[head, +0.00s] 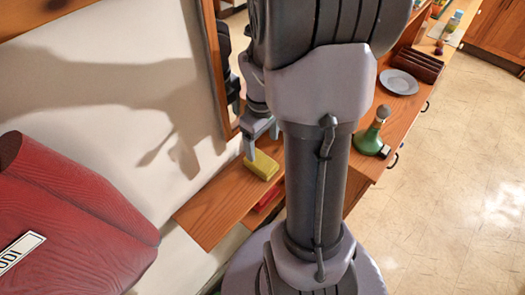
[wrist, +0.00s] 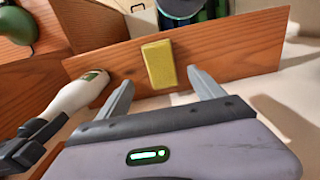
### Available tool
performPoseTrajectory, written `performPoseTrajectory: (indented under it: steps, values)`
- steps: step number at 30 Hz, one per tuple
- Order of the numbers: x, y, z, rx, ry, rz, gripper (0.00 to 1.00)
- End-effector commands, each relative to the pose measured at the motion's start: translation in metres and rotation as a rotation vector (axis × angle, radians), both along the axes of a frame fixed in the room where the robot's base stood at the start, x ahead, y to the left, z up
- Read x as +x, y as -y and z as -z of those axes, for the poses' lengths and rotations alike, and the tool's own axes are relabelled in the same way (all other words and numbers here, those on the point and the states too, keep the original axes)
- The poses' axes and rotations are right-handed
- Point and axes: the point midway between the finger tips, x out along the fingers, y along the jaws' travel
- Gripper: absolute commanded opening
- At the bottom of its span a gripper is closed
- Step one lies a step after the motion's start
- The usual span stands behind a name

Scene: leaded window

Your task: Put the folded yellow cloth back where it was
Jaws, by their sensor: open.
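The folded yellow cloth (head: 263,165) lies on a wooden shelf (head: 213,207) beside the wall, below my gripper. In the wrist view the cloth (wrist: 159,64) shows as a yellow rectangle on the shelf board (wrist: 225,58). My gripper (wrist: 164,88) is open, with its two fingers spread wide and nothing between them. The cloth appears just beyond the fingertips, roughly centred between them. In the head view my gripper (head: 261,142) points down close over the cloth; whether it touches cannot be told.
A red item (head: 268,198) sits under the shelf. A mirror frame (head: 213,60) stands on the wall behind. The shelf's left end is bare.

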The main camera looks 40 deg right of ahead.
Motion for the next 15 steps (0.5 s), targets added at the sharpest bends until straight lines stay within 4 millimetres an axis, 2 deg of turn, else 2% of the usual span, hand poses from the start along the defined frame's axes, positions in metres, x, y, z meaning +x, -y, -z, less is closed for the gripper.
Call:
performPoseTrajectory:
  steps: [1, 4, 11, 13, 14, 15]
  values:
    - [0.001, 0.0, -0.016, -0.002, 0.003, 0.0, 0.77]
    - [0.001, 0.0, -0.034, -0.001, 0.001, 0.0, 0.77]
    - [0.0, -0.001, -0.045, 0.0, 0.001, 0.0, 0.77]
    - [0.004, -0.013, -0.056, -0.007, 0.027, 0.017, 0.77]
    - [0.006, -0.024, -0.066, -0.013, 0.05, 0.034, 0.77]
    - [0.008, -0.045, -0.083, -0.017, 0.095, 0.067, 0.77]
